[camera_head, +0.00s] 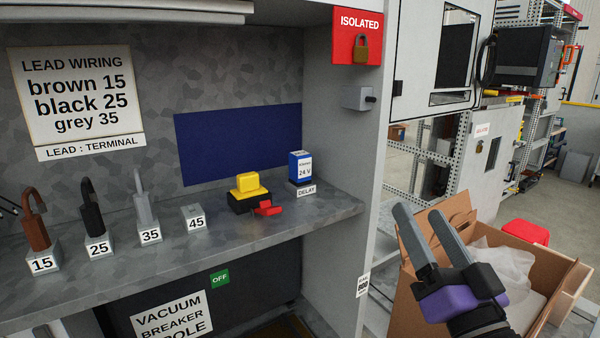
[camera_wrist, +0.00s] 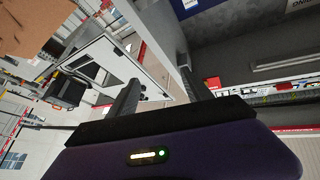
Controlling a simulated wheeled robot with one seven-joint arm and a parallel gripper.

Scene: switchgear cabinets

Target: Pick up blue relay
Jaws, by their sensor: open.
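The blue relay (camera_head: 300,168) is a small blue and white block marked 24 V. It stands upright on the grey shelf (camera_head: 330,208) behind a DELAY label, near the cabinet's right side wall. My gripper (camera_head: 419,214) is open and empty, to the right of the cabinet and apart from the relay, with its two grey fingers pointing up. In the wrist view my gripper (camera_wrist: 160,85) shows its two fingers spread with nothing between them. I cannot make out the relay in the wrist view.
A yellow and black block (camera_head: 248,190) and a red piece (camera_head: 267,208) sit left of the relay. Several numbered terminals with leads stand further left. The cabinet's side wall (camera_head: 345,130) lies between shelf and gripper. A cardboard box (camera_head: 560,300) is behind my gripper.

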